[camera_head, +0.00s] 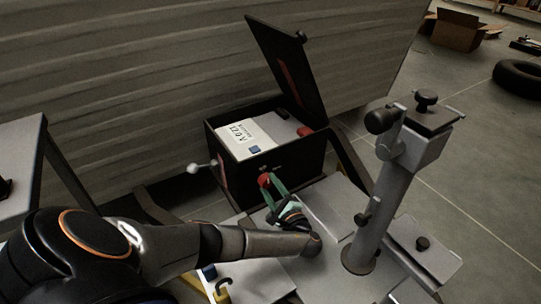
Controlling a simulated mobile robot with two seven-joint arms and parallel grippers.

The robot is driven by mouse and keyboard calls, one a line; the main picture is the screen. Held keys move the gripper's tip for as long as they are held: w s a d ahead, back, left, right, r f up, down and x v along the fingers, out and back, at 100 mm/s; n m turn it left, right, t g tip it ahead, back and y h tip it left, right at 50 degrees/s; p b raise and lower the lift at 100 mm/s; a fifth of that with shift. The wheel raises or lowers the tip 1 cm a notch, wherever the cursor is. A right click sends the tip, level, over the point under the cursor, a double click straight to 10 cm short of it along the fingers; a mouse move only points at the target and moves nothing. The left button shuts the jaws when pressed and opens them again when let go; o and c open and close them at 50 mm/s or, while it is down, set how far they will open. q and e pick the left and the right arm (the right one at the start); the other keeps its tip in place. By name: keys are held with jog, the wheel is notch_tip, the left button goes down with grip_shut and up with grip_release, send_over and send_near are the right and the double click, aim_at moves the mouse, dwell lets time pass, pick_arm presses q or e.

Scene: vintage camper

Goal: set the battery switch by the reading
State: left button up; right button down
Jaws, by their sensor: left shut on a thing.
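The black battery box (234,171) stands against the camper wall with its lid (288,68) raised. Inside it is a battery with a white top (270,127), a blue block and a red block. Its label bears dark characters, upside down and too small to read surely. On the front of the box is a red switch knob (264,180). My left gripper (271,184), with green fingers, is shut on the red knob. The fingers partly cover the knob, so its setting cannot be told. My right gripper is not in view.
A grey post (377,205) with black knobs rises right of the box from metal plates. A lever with a pale ball (193,168) sticks out left of the box. A grey table (20,165) stands at left. A cardboard box (456,30) and a tyre (519,79) lie far right.

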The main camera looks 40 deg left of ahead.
pick_arm(q)
grip_shut()
